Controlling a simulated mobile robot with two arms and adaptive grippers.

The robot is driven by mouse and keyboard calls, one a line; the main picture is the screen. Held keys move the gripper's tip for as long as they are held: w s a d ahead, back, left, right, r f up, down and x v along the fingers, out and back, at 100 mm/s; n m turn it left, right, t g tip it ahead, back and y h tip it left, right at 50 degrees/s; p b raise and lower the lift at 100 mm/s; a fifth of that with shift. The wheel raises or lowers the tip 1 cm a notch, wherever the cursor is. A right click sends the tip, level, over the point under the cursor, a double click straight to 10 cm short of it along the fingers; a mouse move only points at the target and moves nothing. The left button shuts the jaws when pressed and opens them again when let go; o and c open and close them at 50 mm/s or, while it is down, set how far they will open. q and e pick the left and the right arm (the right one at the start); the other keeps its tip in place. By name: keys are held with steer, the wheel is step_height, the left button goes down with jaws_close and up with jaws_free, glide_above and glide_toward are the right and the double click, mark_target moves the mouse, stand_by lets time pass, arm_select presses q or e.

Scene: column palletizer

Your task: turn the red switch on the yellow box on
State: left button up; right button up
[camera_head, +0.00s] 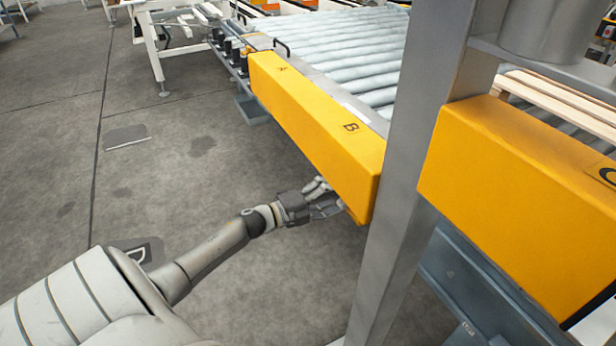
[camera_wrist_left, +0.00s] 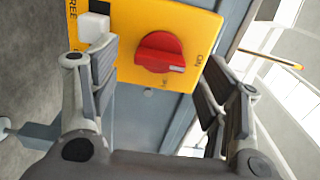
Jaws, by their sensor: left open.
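The red switch (camera_wrist_left: 160,52) is a round rotary knob on the yellow box (camera_wrist_left: 128,12) in the left wrist view. Its pale pointer mark lies toward the lower right of the knob, and part of the lettering around it is readable. My left gripper (camera_wrist_left: 155,85) is open, with one finger on each side of the knob and apart from it. In the head view my left gripper (camera_head: 326,199) is under the lower end of the long yellow cover marked A and B (camera_head: 315,125). The switch is hidden there. My right gripper is not in view.
A white square block (camera_wrist_left: 93,28) sits on the yellow box beside the left finger. A grey upright post (camera_head: 400,190) stands right of my left gripper. Another yellow cover (camera_head: 520,195) is beyond it. A roller conveyor (camera_head: 350,50) lies behind.

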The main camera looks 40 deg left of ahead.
arm_select(q)
steer(key=v, duration=0.9)
steer(key=shift+s, duration=0.25)
steer(key=shift+a, duration=0.15)
